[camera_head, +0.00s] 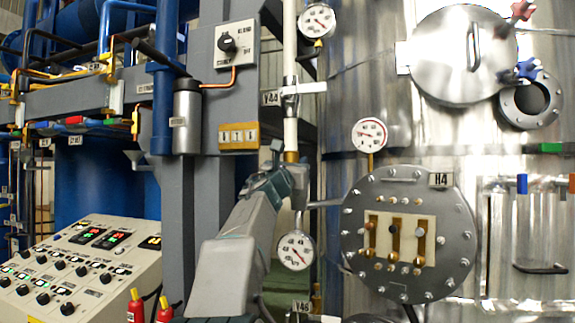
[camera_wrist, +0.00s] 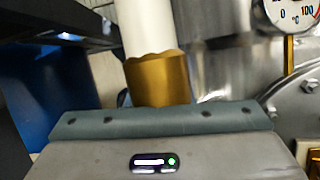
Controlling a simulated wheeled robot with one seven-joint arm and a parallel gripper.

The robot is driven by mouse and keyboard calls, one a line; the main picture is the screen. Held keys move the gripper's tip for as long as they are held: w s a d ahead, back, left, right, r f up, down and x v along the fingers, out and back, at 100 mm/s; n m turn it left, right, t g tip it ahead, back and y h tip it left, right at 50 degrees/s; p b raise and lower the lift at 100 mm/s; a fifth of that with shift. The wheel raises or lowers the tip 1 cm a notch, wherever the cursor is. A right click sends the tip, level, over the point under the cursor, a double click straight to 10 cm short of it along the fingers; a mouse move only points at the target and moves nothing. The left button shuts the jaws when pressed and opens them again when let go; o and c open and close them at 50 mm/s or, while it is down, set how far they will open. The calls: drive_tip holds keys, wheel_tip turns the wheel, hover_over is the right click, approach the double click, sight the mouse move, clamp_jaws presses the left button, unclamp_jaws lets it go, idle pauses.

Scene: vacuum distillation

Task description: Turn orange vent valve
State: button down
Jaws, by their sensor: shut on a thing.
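My gripper (camera_head: 288,176) is at the vertical white pipe (camera_head: 291,125), just below its brass collar (camera_head: 291,157). It is shut on a part there that I take to be the orange vent valve. The arm and the gripper body hide the valve in the head view. In the wrist view the grey gripper body (camera_wrist: 160,130) fills the bottom and hides the jaws and what they hold. The brass collar (camera_wrist: 158,78) and white pipe (camera_wrist: 145,25) rise just behind it.
A round gauge (camera_head: 296,250) is close below my gripper, and another gauge (camera_head: 370,135) is to the right. The H4 flange (camera_head: 455,215) with brass terminals stands right of the arm. A grey column (camera_head: 180,220) and a control panel (camera_head: 80,270) are at left.

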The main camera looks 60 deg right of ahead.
idle(0.3)
drive_tip(key=c, duration=1.3)
unclamp_jaws()
drive_tip(key=shift+a, duration=0.1)
drive_tip(key=b+v, duration=0.6)
drive_tip(key=v, duration=0.7)
drive_tip(key=shift+s+a+f, duration=0.1)
drive_tip(key=shift+a+f, duration=0.1)
drive_tip(key=shift+f, duration=0.05)
drive_tip(key=shift+f, duration=0.1)
